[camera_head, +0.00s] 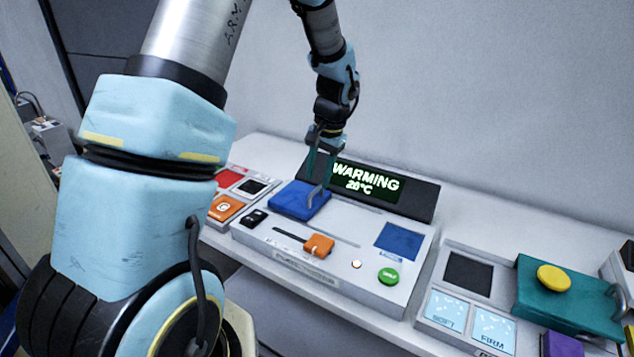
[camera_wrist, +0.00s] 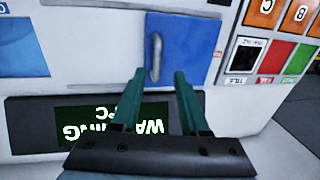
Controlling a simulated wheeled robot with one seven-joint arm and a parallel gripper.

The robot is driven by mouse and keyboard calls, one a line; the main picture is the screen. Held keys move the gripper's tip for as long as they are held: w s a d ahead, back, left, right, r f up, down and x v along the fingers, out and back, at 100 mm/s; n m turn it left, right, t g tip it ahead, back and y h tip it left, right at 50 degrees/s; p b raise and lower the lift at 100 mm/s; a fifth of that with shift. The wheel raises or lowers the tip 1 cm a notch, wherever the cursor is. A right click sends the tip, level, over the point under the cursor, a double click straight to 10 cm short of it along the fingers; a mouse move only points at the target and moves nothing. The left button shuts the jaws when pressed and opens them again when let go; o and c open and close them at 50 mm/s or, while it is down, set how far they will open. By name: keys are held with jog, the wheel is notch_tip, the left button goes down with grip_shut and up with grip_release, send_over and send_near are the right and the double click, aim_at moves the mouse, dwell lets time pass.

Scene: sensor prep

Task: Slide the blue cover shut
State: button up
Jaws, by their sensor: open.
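The blue cover (camera_head: 293,201) lies at the left end of the grey console, and it also shows in the wrist view (camera_wrist: 200,45). A grey bar handle (camera_wrist: 156,60) stands up from the cover near one edge. My gripper (camera_head: 319,182) is open above the cover. In the wrist view its teal fingers (camera_wrist: 160,72) appear on either side of the handle, with no visible contact. I cannot tell how deep the handle sits between them. A flat blue square (camera_head: 399,241) is at the right end of the same console.
The display (camera_head: 365,181) behind the console reads "WARMING 20°C". An orange slider knob (camera_head: 319,244), a green button (camera_head: 388,276) and a black switch (camera_head: 254,218) are on the console front.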

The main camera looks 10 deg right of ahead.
notch_tip(320, 180, up, 8)
jog(key=s+d+b, duration=0.1)
jog(key=shift+r, duration=0.2)
jog(key=shift+d, duration=0.1)
jog(key=s+a+f+n, duration=0.1)
jog(key=s+a+n, duration=0.1)
jog(key=s+a, duration=0.2)
jog(key=s+a+f+n+h, duration=0.1)
jog(key=s+a+f+n, duration=0.1)
jog(key=a, duration=0.9)
jog(key=s+a+f+n, duration=0.1)
jog(key=s+a+n, duration=0.2)
jog(key=s+a, duration=0.4)
jog(key=shift+a+f+h, duration=0.15)
jog(key=shift+f+h, duration=0.1)
jog(key=shift+h, duration=0.15)
